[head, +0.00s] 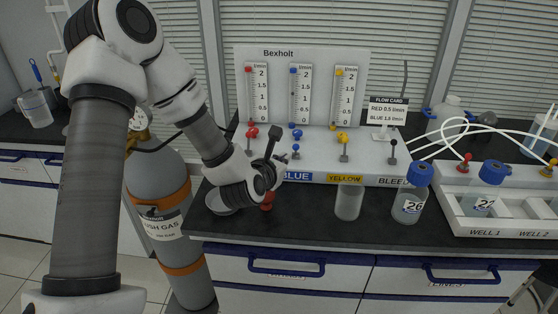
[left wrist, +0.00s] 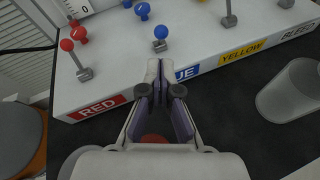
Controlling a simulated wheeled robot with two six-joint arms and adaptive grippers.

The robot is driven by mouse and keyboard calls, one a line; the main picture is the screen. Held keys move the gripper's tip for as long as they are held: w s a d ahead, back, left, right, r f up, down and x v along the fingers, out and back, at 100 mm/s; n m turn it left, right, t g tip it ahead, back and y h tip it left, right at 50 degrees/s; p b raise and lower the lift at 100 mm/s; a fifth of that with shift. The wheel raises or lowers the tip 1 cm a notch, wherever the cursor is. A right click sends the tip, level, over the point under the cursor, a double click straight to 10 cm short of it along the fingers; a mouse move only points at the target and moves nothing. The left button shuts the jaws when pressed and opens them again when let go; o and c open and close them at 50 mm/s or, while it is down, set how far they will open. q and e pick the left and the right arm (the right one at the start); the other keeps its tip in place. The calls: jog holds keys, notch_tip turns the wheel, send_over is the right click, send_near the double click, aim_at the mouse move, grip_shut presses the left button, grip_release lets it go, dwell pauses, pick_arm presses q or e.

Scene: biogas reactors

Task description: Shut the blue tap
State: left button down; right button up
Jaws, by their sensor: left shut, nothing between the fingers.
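The blue tap (head: 295,150) is a small blue ball on a grey base, on the white panel's sloping top behind the BLUE label (head: 297,177). In the left wrist view the blue tap (left wrist: 160,36) stands just beyond my fingertips, its ball close above its base. A blue knob (left wrist: 142,11) sits behind it. My left gripper (head: 281,165) is shut and empty at the panel's front edge, left of the BLUE label. The fingers (left wrist: 158,68) look apart from the tap. My right gripper is not in view.
Red tap (left wrist: 67,46), yellow tap (head: 343,140) and black bleed tap (head: 393,145) flank it. A clear beaker (head: 348,203) and blue-capped bottle 26 (head: 408,206) stand in front. A red object (head: 267,201) is under my gripper. A gas cylinder (head: 160,190) stands left.

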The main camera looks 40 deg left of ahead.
aim_at(296, 150)
pick_arm(q)
jog(key=x, duration=0.5)
jog(key=shift+w+f, duration=0.1)
jog(key=shift+p, duration=0.3)
